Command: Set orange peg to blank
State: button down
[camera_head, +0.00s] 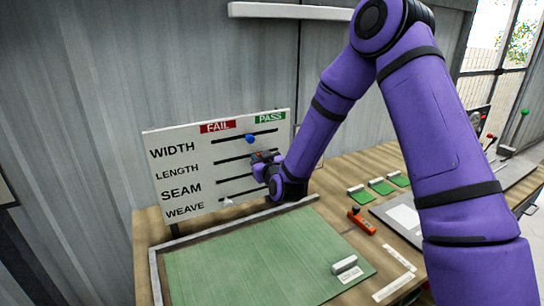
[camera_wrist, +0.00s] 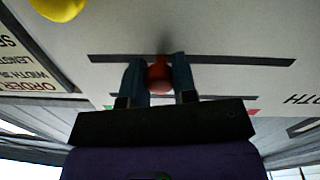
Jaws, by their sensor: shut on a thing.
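A white board (camera_head: 183,165) has slots for WIDTH, LENGTH, SEAM and WEAVE, under a red FAIL label (camera_head: 217,127) and a green PASS label (camera_head: 269,118). My gripper (camera_head: 262,158) is at the LENGTH slot. In the wrist view my gripper (camera_wrist: 159,82) is shut on the orange peg (camera_wrist: 159,74), one finger on each side. The peg is on its dark slot (camera_wrist: 235,62), somewhat toward the PASS side of the middle. A blue peg (camera_head: 249,138) is on the WIDTH slot. A yellow peg (camera_wrist: 58,6) shows at the wrist view's top edge.
A whitish peg (camera_head: 227,201) is low on the board near WEAVE. An order card (camera_wrist: 35,58) is beside the board. An orange tool (camera_head: 361,221) and several green pads (camera_head: 381,186) lie to the right.

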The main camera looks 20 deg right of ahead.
jog(key=shift+s+a, duration=0.15)
jog(key=shift+a, duration=0.6)
jog(key=shift+s+a, duration=0.15)
jog(key=shift+a, duration=0.6)
jog(key=c, duration=0.9)
grip_release()
send_near(248, 156)
jog(key=s, duration=0.4)
jog(key=shift+d, duration=0.3)
